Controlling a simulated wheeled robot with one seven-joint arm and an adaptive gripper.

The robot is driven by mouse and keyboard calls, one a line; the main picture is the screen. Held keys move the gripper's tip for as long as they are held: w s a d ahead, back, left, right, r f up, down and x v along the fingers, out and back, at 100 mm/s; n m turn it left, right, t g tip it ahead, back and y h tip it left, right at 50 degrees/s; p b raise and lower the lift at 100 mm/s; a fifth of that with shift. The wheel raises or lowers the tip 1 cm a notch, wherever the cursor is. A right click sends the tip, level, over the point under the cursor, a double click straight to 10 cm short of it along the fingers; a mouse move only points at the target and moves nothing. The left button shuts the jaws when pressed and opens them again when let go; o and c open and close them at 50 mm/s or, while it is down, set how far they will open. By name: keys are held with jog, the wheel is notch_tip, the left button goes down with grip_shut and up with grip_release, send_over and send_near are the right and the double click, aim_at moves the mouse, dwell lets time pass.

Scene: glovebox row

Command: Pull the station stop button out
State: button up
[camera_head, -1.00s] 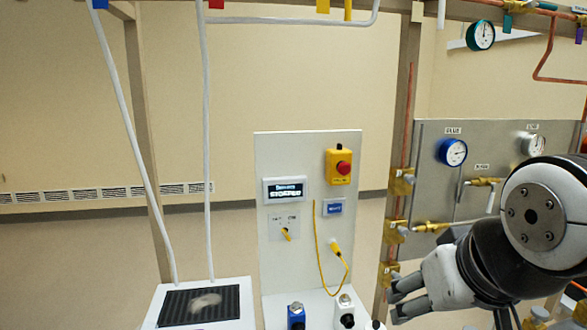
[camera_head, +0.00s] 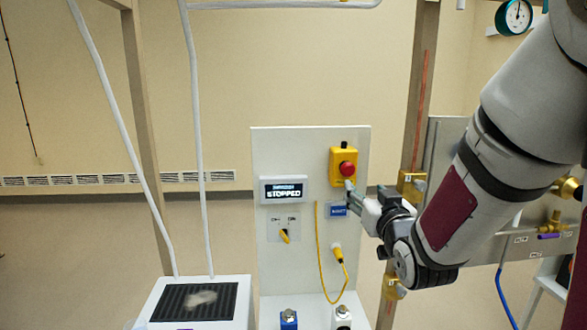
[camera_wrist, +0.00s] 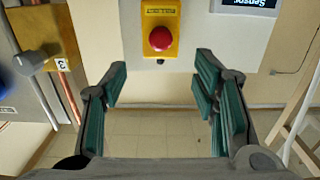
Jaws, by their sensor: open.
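The station stop button (camera_head: 347,168) is a red mushroom head on a yellow box (camera_head: 337,157) high on the right of a pale upright panel. In the wrist view the red button (camera_wrist: 161,38) is at the top middle, beyond the fingertips. My gripper (camera_head: 352,192) is just below and right of the button in the head view. In the wrist view my gripper (camera_wrist: 158,82) is open, its two green-padded fingers wide apart with nothing between them. The button is apart from both fingers. A display on the panel (camera_head: 284,190) reads "STOPPED".
Below the display is a yellow selector switch (camera_head: 285,236). A blue label button (camera_head: 338,210) and a yellow cable (camera_head: 319,262) are close to my gripper. A brass valve (camera_head: 411,186) on a post stands to the right. A dark-topped box (camera_head: 165,303) is at lower left.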

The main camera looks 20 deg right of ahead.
aim_at(349, 171)
jog(key=w+d, duration=0.1)
jog(key=w, duration=0.8)
jog(key=w+d+p, duration=0.1)
jog(key=w, duration=0.3)
jog(key=shift+w+d, duration=0.3)
jog(key=shift+w, duration=0.05)
jog(key=shift+r, duration=0.1)
jog(key=shift+c, duration=0.5)
